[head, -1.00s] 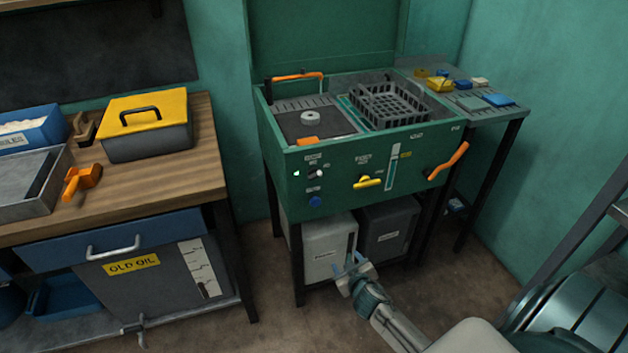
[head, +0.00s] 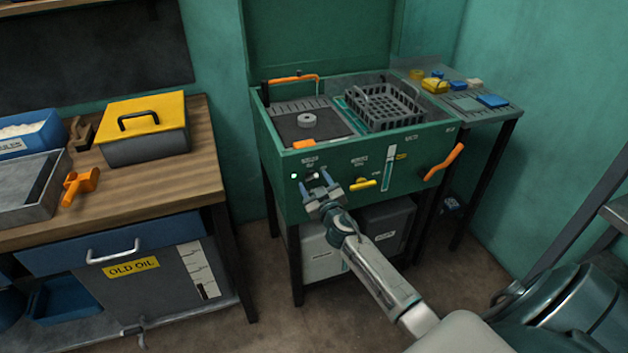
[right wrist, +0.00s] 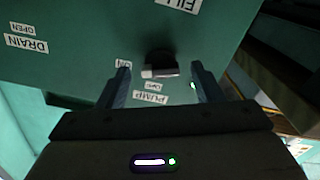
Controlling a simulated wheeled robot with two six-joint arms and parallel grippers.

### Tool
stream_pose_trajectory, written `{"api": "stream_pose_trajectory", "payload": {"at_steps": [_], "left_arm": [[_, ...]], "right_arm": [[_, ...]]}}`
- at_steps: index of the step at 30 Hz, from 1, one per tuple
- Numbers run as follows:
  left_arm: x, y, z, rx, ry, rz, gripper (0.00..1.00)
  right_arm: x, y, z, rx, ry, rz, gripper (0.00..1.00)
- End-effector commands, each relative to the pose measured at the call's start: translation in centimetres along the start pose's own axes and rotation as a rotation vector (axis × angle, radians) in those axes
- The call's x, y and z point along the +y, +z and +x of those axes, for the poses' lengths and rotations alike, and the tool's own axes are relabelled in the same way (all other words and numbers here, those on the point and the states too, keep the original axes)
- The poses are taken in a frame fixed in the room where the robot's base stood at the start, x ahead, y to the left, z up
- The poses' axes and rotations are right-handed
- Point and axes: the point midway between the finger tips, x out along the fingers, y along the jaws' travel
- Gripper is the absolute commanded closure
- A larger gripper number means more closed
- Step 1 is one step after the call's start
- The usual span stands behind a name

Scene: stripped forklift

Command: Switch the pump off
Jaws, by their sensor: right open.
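The pump switch, a dark knob with a pale bar (right wrist: 160,68), sits on the green front panel of the washer cabinet (head: 275,160). The PUMP label (right wrist: 150,98) is beside it, with small ON and OFF labels close by. In the head view the switch (head: 312,176) is partly hidden by my gripper. A small green light (head: 294,176) glows left of it. My right gripper (head: 315,181) is open and empty at the panel. In the right wrist view its two fingers (right wrist: 158,72) stand on either side of the switch; contact cannot be told. My left gripper is not in view.
A yellow handle (head: 363,184) and an orange lever (head: 444,162) stick out of the panel to the right of the switch. A black basket (head: 385,105) sits in the washer's top. A wooden workbench (head: 195,150) stands to the left, with a floor gap between.

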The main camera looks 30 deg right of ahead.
Motion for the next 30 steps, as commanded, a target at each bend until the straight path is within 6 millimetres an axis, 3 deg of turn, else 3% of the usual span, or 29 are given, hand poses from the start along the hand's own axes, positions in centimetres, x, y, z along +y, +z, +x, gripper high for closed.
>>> {"api": "stream_pose_trajectory", "payload": {"at_steps": [4,13,20,30], "left_arm": [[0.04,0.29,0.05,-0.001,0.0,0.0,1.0],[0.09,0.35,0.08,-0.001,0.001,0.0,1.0],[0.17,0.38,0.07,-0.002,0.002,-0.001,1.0],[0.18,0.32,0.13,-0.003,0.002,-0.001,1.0]], "right_arm": [[-0.04,-0.03,1.03,0.001,-0.001,0.0,0.4],[-0.05,0.02,1.22,0.0,-0.001,0.0,0.4],[-0.05,0.02,1.2,0.0,-0.001,0.0,0.83],[-0.06,0.06,1.18,0.0,-0.001,-0.038,0.85]]}}
